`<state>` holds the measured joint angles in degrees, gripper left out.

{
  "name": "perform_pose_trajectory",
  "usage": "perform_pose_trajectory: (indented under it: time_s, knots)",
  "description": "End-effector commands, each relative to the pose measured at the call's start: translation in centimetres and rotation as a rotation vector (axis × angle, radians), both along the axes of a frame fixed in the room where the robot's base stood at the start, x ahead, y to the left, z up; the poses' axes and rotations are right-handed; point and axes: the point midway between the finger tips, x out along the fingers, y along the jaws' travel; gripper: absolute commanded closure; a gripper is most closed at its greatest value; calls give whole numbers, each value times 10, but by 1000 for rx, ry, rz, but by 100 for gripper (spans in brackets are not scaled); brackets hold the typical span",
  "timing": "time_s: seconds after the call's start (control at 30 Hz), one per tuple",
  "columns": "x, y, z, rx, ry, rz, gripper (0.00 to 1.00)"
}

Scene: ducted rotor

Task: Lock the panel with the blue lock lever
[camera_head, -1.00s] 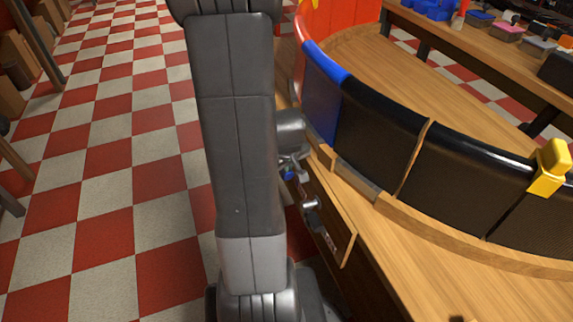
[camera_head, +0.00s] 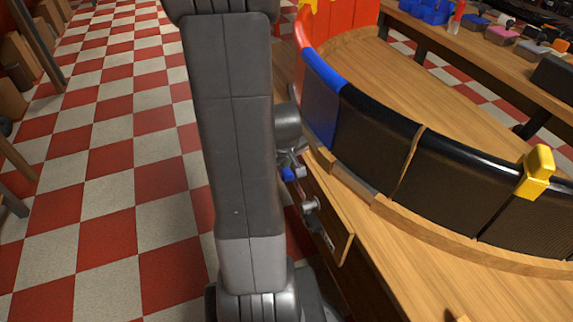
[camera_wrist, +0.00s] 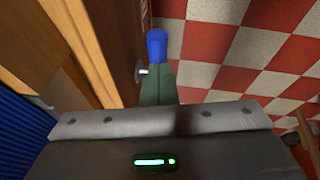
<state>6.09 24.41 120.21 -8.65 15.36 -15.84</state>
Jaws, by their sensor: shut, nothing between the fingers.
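The blue lock lever (camera_wrist: 157,45) shows in the wrist view just beyond the tips of my gripper (camera_wrist: 157,72). The fingers are together, with nothing seen between them. Lever and fingertips look close or touching; I cannot tell which. In the head view a small blue part (camera_head: 288,174), apparently the lever, shows at the right edge of my arm, which hides most of the gripper. The wooden panel (camera_head: 343,228) is on the bench side, with a metal knob (camera_head: 311,204) near it. A silver knob (camera_wrist: 140,72) also shows left of the fingers in the wrist view.
The wooden bench (camera_head: 400,250) carries a curved ring wall of black, blue and red sections (camera_head: 365,130). A yellow clip (camera_head: 537,172) sits on its rim. A second table with blue bins (camera_head: 425,12) stands behind. The checkered floor (camera_head: 100,160) at left is open.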

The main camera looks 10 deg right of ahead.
Motion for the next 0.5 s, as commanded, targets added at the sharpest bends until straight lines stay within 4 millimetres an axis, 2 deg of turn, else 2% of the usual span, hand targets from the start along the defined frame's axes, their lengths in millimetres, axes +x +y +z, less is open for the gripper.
perform_pose_trajectory:
  time_s: [0.03,0.3,0.5]
  knots:
    - [-3,0,14,0,-5,0,100]
    - [-39,0,47,-1,-10,0,100]
    - [-58,0,65,-1,-10,1,100]
